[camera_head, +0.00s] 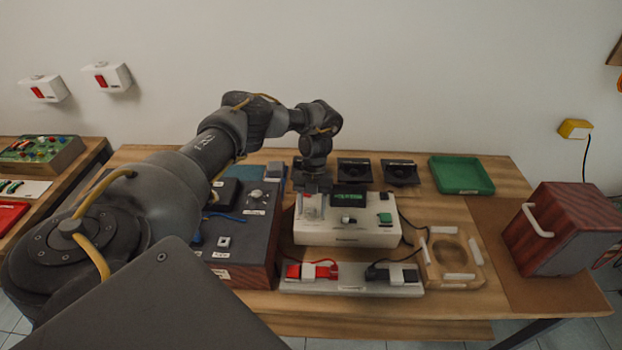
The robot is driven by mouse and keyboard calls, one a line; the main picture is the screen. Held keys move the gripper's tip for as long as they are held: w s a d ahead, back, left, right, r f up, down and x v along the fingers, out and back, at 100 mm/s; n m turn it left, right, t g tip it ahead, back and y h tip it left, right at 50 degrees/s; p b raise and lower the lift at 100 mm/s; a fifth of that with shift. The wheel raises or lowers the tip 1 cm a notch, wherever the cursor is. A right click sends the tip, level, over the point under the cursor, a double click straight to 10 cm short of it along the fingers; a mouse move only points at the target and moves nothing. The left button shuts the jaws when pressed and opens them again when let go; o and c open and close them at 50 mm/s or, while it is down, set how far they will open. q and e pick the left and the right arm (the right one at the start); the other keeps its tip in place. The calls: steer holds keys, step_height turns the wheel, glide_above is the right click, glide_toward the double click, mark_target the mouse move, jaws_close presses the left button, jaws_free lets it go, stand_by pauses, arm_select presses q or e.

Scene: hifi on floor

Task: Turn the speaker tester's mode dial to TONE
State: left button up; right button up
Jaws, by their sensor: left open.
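The speaker tester (346,239) appears to be the cream box in the middle of the bench, with a dark green display (349,201) and a green button (385,218) on its top. A small dark knob on a pale plate (349,219) sits below the display; its labels and pointer are too small to read. My left gripper (312,191) is open and points down over the tester's back left corner. My right gripper is out of view.
A dark box with a pale knob (256,194) stands left of the tester. A strip with red and black clips (349,291) lies in front. A wooden fixture (453,259), a red speaker cabinet (567,230) and a green tray (461,176) are to the right. Black speaker drivers (400,173) lie behind.

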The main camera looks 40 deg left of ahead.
arm_select(q)
steer(key=b+v, duration=0.1)
steer(key=v, duration=0.9)
steer(key=shift+r, duration=0.4)
steer(key=shift+a, duration=0.1)
